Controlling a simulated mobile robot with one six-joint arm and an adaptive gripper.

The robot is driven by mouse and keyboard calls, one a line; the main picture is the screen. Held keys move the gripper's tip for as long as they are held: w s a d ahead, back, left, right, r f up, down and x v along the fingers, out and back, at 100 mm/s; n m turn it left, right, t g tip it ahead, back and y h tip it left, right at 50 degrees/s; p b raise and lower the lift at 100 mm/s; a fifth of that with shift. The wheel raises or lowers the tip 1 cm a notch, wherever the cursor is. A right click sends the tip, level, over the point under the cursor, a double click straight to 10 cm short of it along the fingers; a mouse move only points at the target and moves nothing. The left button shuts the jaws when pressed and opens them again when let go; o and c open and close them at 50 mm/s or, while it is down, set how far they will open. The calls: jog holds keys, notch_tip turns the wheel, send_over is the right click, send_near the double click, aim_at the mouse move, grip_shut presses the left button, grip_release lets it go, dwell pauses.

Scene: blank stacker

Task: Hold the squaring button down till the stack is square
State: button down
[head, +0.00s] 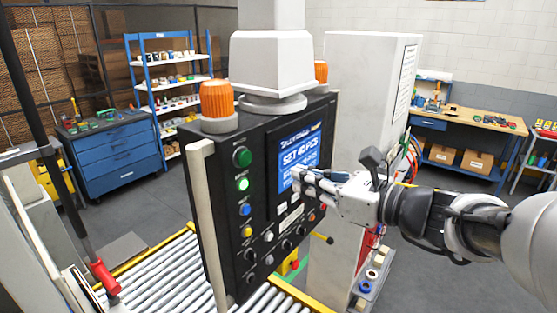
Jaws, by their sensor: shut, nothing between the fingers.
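A black control panel (222,225) faces me, with a column of round buttons on its left. From the top, these are a green button (242,157), a brighter green button (242,184), a blue button (244,209) and a yellow button (246,231). More small buttons and knobs sit lower down. I cannot read which one is the squaring button. My gripper (297,177) is shut and empty, its fingertips in front of the lower part of the screen (300,150). I cannot tell whether it touches the panel. No stack of blanks is clearly visible.
Roller conveyor (170,275) runs below and behind the panel. A white cabinet (365,95) stands behind. A red-handled lever (105,278) is at left.

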aim_at(247, 165)
jog(key=x, duration=1.2)
jog(key=shift+w+a, duration=0.15)
jog(key=shift+a, duration=0.1)
